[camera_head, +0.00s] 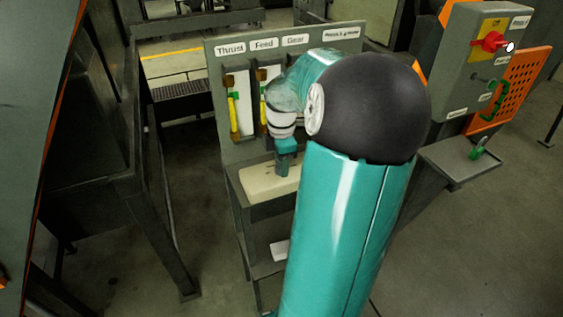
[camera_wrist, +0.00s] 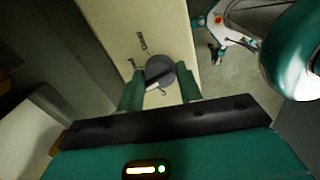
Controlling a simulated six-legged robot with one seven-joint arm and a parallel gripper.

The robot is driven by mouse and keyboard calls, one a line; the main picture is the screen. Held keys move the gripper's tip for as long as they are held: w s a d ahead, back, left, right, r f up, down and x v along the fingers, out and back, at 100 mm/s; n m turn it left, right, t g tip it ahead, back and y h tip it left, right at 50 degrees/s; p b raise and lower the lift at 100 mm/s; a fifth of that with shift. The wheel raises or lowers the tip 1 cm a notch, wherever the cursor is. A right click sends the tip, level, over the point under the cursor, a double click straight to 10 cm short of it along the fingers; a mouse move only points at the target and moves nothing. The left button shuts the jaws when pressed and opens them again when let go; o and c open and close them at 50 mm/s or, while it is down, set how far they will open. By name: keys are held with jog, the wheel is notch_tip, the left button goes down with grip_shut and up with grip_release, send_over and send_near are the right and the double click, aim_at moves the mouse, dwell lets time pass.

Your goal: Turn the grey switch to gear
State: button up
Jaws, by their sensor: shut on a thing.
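The grey switch (camera_wrist: 160,71) is a round knob on a cream panel (camera_wrist: 118,22) in the wrist view. A pale pointer mark shows at the knob's lower left, and small dark lettering is printed around it, too small to read. My gripper (camera_wrist: 160,84) has one green finger on each side of the knob and is shut on it. In the head view my gripper (camera_head: 284,172) points down at the cream panel (camera_head: 262,189), and the switch is hidden there.
An upright grey panel (camera_head: 222,74) labelled Thrust, Feed and Gear stands behind the cream panel, with yellow-and-green gauges. A grey box (camera_head: 466,80) with a red knob (camera_head: 494,42) stands at the right, beside an orange perforated plate (camera_head: 513,90). Dark metal frames stand at left.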

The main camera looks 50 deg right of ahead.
jog(key=m, duration=0.9)
jog(key=shift+m, duration=0.4)
jog(key=m, duration=0.4)
jog(key=shift+m, duration=2.3)
jog(key=o, duration=1)
jog(key=shift+r, duration=0.1)
